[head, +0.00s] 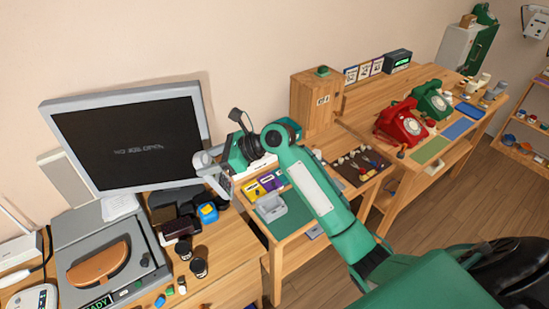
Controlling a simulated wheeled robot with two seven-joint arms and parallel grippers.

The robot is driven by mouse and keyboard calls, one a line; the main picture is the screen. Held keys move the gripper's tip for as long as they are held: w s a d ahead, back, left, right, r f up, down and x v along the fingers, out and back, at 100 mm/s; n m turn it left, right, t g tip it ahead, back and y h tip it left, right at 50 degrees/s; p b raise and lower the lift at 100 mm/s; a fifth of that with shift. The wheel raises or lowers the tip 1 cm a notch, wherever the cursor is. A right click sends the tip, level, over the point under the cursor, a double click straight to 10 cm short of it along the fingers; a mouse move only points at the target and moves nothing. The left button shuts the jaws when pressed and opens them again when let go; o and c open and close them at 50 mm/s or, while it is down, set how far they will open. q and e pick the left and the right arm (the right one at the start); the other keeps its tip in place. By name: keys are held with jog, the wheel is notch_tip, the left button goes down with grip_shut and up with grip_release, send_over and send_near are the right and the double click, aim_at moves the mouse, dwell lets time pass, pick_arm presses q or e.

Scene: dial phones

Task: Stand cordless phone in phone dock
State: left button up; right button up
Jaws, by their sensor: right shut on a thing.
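My right arm reaches in from the lower right. Its gripper (208,165) is shut on a small grey handset, the cordless phone (224,186), which hangs tilted from the fingers near the right edge of the left desk. A dark low thing (163,214) stands on the desk just left of the phone. It may be the phone dock, but the shape is too small and dark to be sure. The phone appears apart from it. My left gripper is not in view.
A monitor (128,140) stands behind a grey machine with a brown pad (98,264). A blue-and-yellow box (207,213) and dark cups (183,251) crowd the desk. A grey tray (270,208) sits right of it. Red (400,122) and green (432,100) dial phones stand farther right.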

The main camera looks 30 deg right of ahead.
jog(key=d+f+m+t+h+p, duration=0.2)
jog(key=d+f+m+t+h, duration=0.3)
jog(key=d, duration=0.4)
jog(key=d+f+m+t+h+p, duration=0.2)
jog(key=d+f+m+t+h, duration=0.25)
jog(key=d, duration=0.45)
notch_tip(320, 180, down, 8)
jog(key=t+b, duration=0.2)
jog(key=b, duration=0.6)
jog(key=shift+s+d+r+m+y+b, duration=0.15)
jog(key=shift+s+r+m+y+b, duration=0.05)
jog(key=shift+m+y+b, duration=0.2)
jog(key=shift+s+f+b, duration=0.1)
jog(key=shift+f+b, duration=1.15)
jog(key=shift+f, duration=0.4)
jog(key=o, duration=1.2)
jog(key=shift+c, duration=0.2)
